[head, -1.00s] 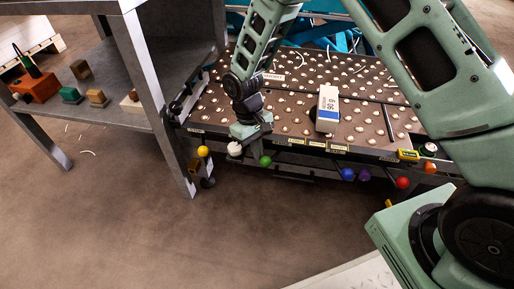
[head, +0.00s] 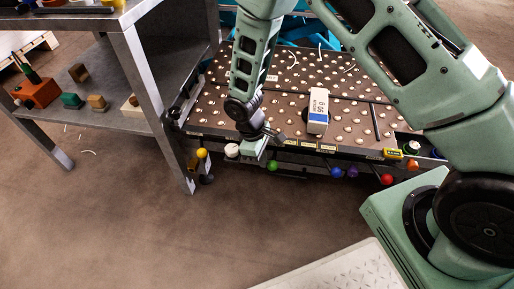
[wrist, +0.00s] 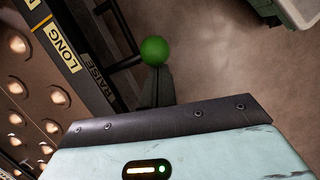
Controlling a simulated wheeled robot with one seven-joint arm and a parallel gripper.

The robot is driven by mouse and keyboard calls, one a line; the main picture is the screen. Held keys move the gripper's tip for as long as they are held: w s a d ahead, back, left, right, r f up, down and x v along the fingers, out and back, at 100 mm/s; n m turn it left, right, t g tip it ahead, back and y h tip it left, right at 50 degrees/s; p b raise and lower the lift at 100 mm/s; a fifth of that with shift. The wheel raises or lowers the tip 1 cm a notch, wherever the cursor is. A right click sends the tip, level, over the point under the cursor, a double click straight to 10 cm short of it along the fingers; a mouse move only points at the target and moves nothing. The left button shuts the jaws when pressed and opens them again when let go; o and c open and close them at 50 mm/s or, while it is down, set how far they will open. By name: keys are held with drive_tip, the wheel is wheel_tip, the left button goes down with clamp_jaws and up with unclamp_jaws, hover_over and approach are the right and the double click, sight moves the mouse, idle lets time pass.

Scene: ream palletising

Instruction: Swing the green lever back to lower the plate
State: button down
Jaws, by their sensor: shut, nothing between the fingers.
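The green lever's round knob (head: 272,165) stands out from the front edge of the ball-studded table, right of a white knob (head: 231,150). In the wrist view the green knob (wrist: 154,50) sits just beyond my fingertips, beside the label RAISE. My gripper (head: 267,159) is low at the table's front edge, close to the knob's left side. Its dark fingers (wrist: 158,76) are together and empty; the tips overlap the knob's lower edge in the wrist view. I cannot tell whether they touch it. The ball-studded plate (head: 225,95) lies behind; its height is unclear.
A white and blue ream (head: 318,110) lies on the plate. Blue (head: 337,172), purple and red (head: 387,179) knobs line the front edge to the right, and a yellow knob (head: 201,153) to the left. A grey shelf (head: 150,85) stands left. The floor in front is clear.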

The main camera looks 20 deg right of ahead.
sight(276, 163)
drive_tip(key=n+p, duration=0.1)
drive_tip(key=s+d+n, duration=0.1)
drive_tip(key=shift+s+d+r+n+p, duration=0.2)
drive_tip(key=shift+s+d+n+p, duration=0.1)
drive_tip(key=shift+p, duration=0.1)
drive_tip(key=shift+s+d+f+n+t+h+p, duration=0.15)
drive_tip(key=shift+s+d+n+t+p, duration=0.15)
drive_tip(key=shift+n, duration=0.25)
drive_tip(key=shift+s+d+n+t+h+p, duration=0.1)
drive_tip(key=shift+d+n+t+h+p, duration=0.1)
drive_tip(key=shift+d+n+p, duration=0.3)
drive_tip(key=p+v, duration=0.7)
drive_tip(key=v, duration=0.2)
drive_tip(key=shift+d+p, duration=0.1)
drive_tip(key=shift+p, duration=0.25)
drive_tip(key=shift+w+a+r+p, duration=0.1)
drive_tip(key=shift+a+r+p, duration=0.1)
drive_tip(key=shift+r+p, duration=0.2)
